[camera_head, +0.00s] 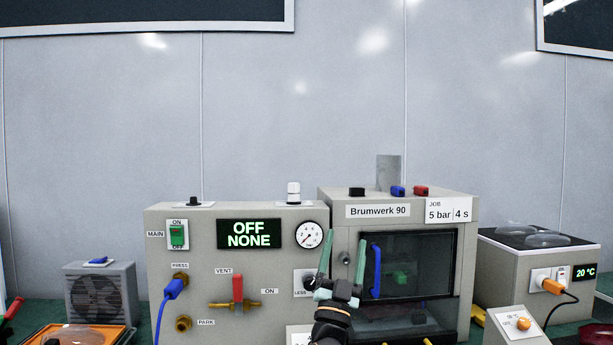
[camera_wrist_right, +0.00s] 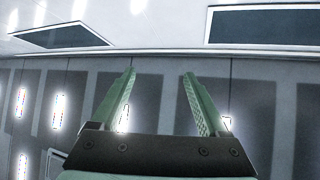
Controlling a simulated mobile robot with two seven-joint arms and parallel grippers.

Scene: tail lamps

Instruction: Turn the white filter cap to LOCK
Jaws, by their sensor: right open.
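The white filter cap (camera_head: 293,187) stands upright on a small plate on top of the grey control box, near its right end. No LOCK marking on it is readable from here. My right gripper (camera_head: 344,243) points up in front of the gap between the control box and the machine labelled Brumwerk 90. Its green fingers are spread apart with nothing between them. It is lower than the cap and to its right, clear of it. In the right wrist view the open fingers (camera_wrist_right: 158,75) frame only the wall. My left gripper is not in view.
The control box (camera_head: 200,265) carries a pressure gauge (camera_head: 310,235), a display reading OFF NONE (camera_head: 249,234), a red valve lever (camera_head: 238,287) and a blue plug (camera_head: 172,290). The Brumwerk 90 machine (camera_head: 335,212) stands right, with a blue door handle (camera_head: 376,271). Space above the boxes is free.

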